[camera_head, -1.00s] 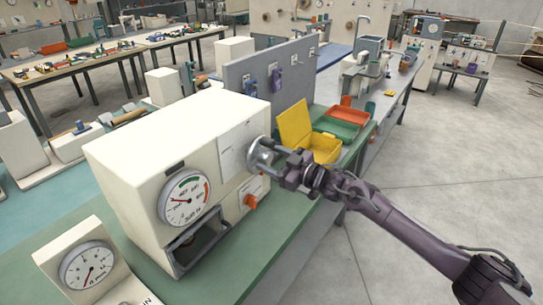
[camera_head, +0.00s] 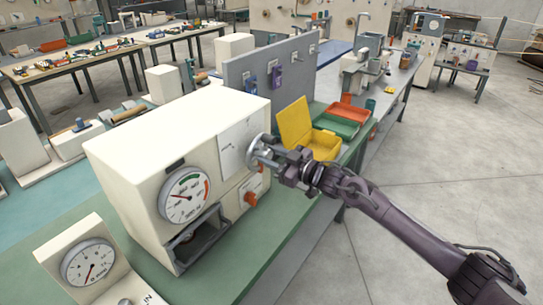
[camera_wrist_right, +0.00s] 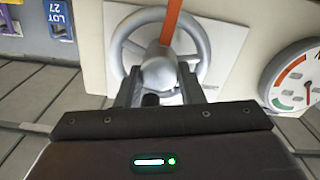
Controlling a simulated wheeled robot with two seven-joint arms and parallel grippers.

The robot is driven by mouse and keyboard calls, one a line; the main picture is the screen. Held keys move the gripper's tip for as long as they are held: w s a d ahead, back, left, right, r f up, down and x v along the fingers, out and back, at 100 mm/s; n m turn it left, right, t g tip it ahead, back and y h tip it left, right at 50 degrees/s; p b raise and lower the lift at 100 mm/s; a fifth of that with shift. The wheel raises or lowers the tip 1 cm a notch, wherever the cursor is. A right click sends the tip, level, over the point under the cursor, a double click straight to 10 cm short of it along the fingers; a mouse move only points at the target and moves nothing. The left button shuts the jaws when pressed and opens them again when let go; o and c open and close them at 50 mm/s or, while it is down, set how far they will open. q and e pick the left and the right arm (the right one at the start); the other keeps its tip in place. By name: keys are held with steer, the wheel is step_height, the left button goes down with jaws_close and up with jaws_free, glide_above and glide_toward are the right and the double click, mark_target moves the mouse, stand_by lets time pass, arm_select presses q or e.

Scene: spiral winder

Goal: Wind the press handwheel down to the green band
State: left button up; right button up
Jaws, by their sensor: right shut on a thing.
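The press (camera_head: 150,130) is a cream box on the green bench. Its grey handwheel (camera_head: 256,152) is on the side face. My right gripper (camera_head: 280,160) is at the wheel and shut on it. In the right wrist view the handwheel (camera_wrist_right: 205,50) fills the top middle, with an orange-red stripe above its hub. The fingers (camera_wrist_right: 160,95) reach its lower part; what lies between them is partly hidden. The press gauge (camera_head: 184,197) has a green band at the top and red at upper right. Its red needle points up-left, short of the green. My left gripper is not in view.
An orange-red knob (camera_head: 250,199) sits on the press below the wheel. A yellow bin (camera_head: 318,146) stands close behind my gripper, with a green bin (camera_head: 336,125) beyond. A second gauge (camera_head: 88,265) stands at front left. The floor at right is clear.

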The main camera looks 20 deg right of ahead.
steer(key=shift+m+p, duration=0.8)
steer(key=shift+m, duration=1.7)
steer(key=shift+w+d, duration=0.1)
steer(key=o, duration=1)
steer(key=shift+s+d+f, duration=0.15)
steer(key=shift+s+d, duration=0.05)
steer(key=shift+s, duration=0.15)
steer(key=b+v, duration=0.2)
steer(key=v, duration=0.5)
